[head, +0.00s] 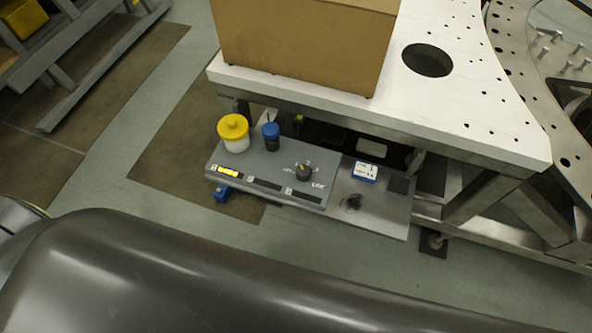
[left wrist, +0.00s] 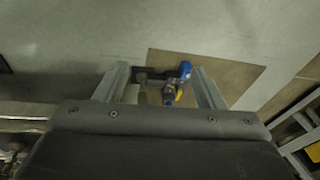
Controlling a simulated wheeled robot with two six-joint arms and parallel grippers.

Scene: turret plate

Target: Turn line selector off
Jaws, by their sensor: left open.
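The line selector (head: 304,172) is a dark round knob with a small yellow mark, on the sloping grey control panel (head: 262,165) below the white plate. White lettering, seemingly "LINE", is beside it; its exact setting is too small to read. My left gripper (left wrist: 160,69) is open in the left wrist view, with its two grey fingers apart and nothing held. Beyond the fingers are small dark, blue and yellow parts that I cannot identify surely. The left gripper does not show in the head view, so its distance from the knob is unclear. My right gripper is not in view.
A cardboard box (head: 305,45) stands on the white plate (head: 450,110), whose edge overhangs the panel. Floor in front is open.

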